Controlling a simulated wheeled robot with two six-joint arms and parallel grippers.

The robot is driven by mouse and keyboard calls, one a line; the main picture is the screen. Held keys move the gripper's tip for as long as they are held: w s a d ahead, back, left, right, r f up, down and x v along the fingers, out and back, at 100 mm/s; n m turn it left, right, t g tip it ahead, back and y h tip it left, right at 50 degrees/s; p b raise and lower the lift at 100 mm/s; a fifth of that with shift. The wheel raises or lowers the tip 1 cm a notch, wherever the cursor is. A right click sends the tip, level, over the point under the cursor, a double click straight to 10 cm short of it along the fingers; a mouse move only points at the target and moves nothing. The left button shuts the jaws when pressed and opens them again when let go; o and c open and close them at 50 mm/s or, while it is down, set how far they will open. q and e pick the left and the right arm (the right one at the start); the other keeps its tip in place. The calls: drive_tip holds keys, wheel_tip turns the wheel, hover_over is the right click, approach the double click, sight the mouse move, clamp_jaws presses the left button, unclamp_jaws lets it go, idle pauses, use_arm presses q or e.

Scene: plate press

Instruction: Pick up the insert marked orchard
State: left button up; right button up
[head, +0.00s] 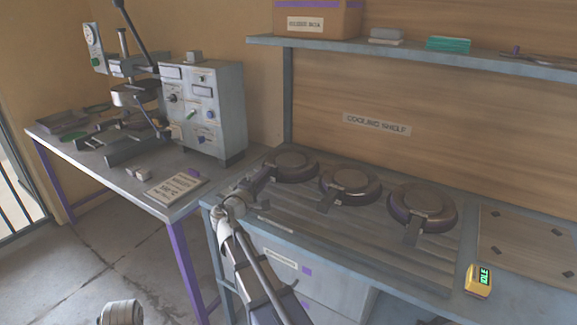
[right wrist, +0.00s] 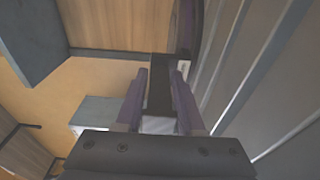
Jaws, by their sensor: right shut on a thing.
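Three round dark inserts with light-brown tops and short handles lie in a row on the slatted cooling bench: a left one (head: 291,166), a middle one (head: 350,184) and a right one (head: 422,203). No word orchard is readable on any of them. My right gripper (head: 262,181) is at the left insert and shut on its handle, which is mostly hidden behind the gripper. In the right wrist view the two purple-grey fingers (right wrist: 158,88) close around the dark handle (right wrist: 160,70), with part of the round rim beyond.
A press with a control box (head: 205,110) stands on the left table, with a placard (head: 176,186) near its front. A yellow IDLE display (head: 479,281) sits at the bench's front right. An upper shelf (head: 430,56) with a box (head: 318,20) overhangs the back.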

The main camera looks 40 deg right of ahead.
clamp_jaws()
idle(0.9)
